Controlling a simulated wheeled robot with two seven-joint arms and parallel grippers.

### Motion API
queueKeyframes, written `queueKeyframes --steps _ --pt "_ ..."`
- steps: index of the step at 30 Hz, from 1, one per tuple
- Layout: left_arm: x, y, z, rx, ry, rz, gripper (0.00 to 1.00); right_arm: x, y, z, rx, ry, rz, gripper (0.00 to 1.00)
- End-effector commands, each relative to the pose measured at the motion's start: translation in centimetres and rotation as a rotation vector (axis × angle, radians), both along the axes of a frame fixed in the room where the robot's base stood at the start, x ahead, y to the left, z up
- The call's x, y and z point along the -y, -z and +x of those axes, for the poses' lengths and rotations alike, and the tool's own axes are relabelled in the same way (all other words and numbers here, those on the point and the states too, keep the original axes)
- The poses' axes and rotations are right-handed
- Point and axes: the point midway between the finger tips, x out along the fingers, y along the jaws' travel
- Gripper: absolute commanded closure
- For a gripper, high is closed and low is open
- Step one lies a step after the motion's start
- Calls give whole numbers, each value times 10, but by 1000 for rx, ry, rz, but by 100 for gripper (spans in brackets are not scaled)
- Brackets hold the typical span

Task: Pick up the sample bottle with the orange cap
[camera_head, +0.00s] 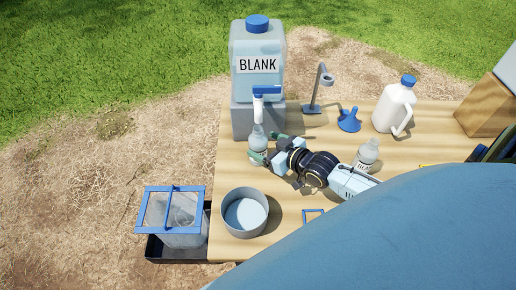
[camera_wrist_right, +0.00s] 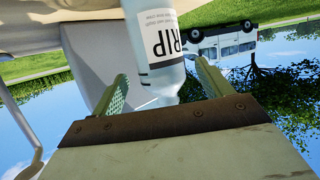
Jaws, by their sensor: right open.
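A clear sample bottle (camera_head: 258,139) stands on the table below the tap of the BLANK container. No orange cap can be made out on it. My right gripper (camera_head: 267,148) is at this bottle, open, with its green fingers on either side. A second labelled bottle (camera_head: 366,153) with a pale top stands right of my arm. My left gripper is not in view.
The BLANK container (camera_head: 257,46) stands on a grey block (camera_head: 242,121). A grey bowl (camera_head: 245,211) is near the table's left edge. A blue funnel (camera_head: 349,120), metal stand (camera_head: 318,88) and white jug (camera_head: 394,108) stand behind.

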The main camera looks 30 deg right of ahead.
Motion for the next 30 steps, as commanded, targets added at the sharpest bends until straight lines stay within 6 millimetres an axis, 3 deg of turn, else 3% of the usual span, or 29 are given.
queueKeyframes --steps 3,6,13,22,30 --pt "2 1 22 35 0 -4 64 -2 3 7 2 0 0 22" --pt "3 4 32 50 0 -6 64 -6 10 18 2 1 2 22" --pt "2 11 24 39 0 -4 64 -12 23 44 1 0 0 22" --pt "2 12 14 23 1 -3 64 -13 23 47 0 0 0 22" --pt "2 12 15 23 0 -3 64 -13 23 47 0 0 0 57"
